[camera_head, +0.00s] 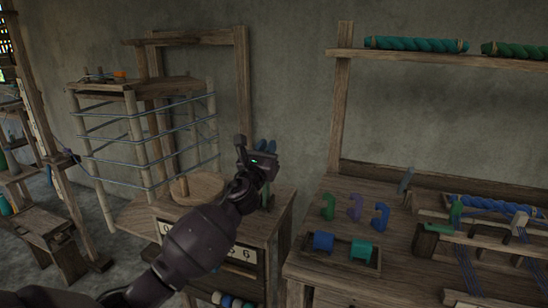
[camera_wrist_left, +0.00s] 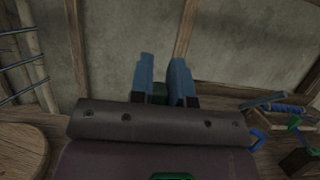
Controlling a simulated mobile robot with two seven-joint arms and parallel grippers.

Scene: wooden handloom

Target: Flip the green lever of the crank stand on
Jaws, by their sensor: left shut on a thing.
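My left gripper (camera_head: 266,146) is raised above the right end of the small wooden cabinet with the number plate. In the left wrist view its two blue fingers (camera_wrist_left: 162,80) stand close around a dark green piece (camera_wrist_left: 160,92), which looks like the green lever. Only a small part of this piece shows, low between the fingers. The wrist body hides the rest and the crank stand under it, so I cannot tell how the lever is tilted. My right gripper is in neither view.
A round warping frame (camera_head: 140,135) stands left, near a round wooden disc (camera_head: 198,188) on the cabinet (camera_head: 270,228). The workbench (camera_head: 330,285) at right holds coloured hooks (camera_head: 355,206), a spool tray (camera_head: 340,262) and a small loom. A wooden post rises behind the gripper.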

